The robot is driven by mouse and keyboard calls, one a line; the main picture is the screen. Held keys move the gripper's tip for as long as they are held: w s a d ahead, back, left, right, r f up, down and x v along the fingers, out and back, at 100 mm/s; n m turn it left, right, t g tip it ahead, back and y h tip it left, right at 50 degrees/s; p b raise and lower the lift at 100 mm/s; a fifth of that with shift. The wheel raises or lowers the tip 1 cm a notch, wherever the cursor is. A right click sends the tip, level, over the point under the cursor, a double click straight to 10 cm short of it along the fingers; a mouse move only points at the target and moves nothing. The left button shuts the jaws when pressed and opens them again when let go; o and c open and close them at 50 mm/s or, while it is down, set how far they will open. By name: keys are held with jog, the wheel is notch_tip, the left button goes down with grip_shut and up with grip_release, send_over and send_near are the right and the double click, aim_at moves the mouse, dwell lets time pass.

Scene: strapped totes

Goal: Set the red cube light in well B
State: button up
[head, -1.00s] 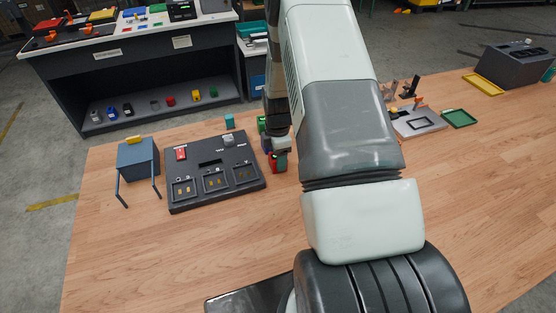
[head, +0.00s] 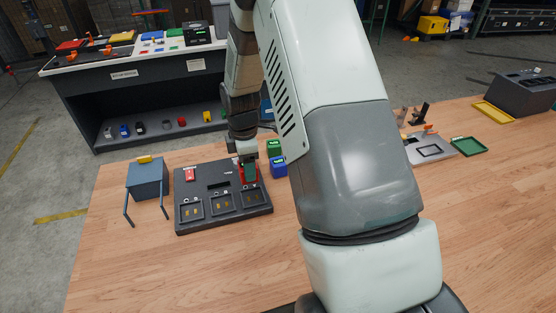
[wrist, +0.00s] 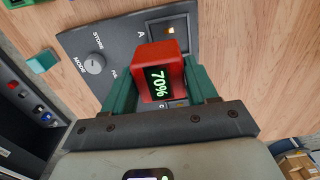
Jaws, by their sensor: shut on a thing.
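The red cube light (wrist: 163,62) is held between the green fingers of my gripper (wrist: 163,84) in the wrist view, with its screen reading "70%". In the head view my gripper (head: 246,168) hangs over the back right part of the dark well panel (head: 200,229). The panel has three square wells along its front: left (head: 191,210), middle (head: 222,203) and right (head: 252,197). Their letters are too small to read there. In the wrist view a well (wrist: 168,29) lies beside the letter A. The cube and fingers hide much of the panel below.
A blue cube (head: 278,170) and a green cube (head: 273,147) stand just right of the panel. A red piece (head: 190,174) sits at its back left. A blue-grey stand (head: 147,179) is to its left. A knob (wrist: 95,63) rises near the cube. The front table is clear.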

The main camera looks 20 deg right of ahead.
jog(key=shift+s+a+f, duration=0.3)
jog(key=shift+a+f, duration=0.3)
jog(key=shift+a, duration=0.85)
jog(key=shift+s+a+f, duration=0.3)
jog(key=shift+a+f, duration=0.3)
jog(key=shift+a, duration=0.9)
jog(key=shift+s+a+f, duration=0.3)
jog(key=shift+a+f, duration=0.3)
jog(key=shift+a, duration=0.85)
jog(key=shift+f, duration=0.9)
jog(key=shift+f, duration=0.6)
jog(key=o, duration=1.5)
jog(key=shift+o, duration=0.2)
notch_tip(320, 180, up, 9)
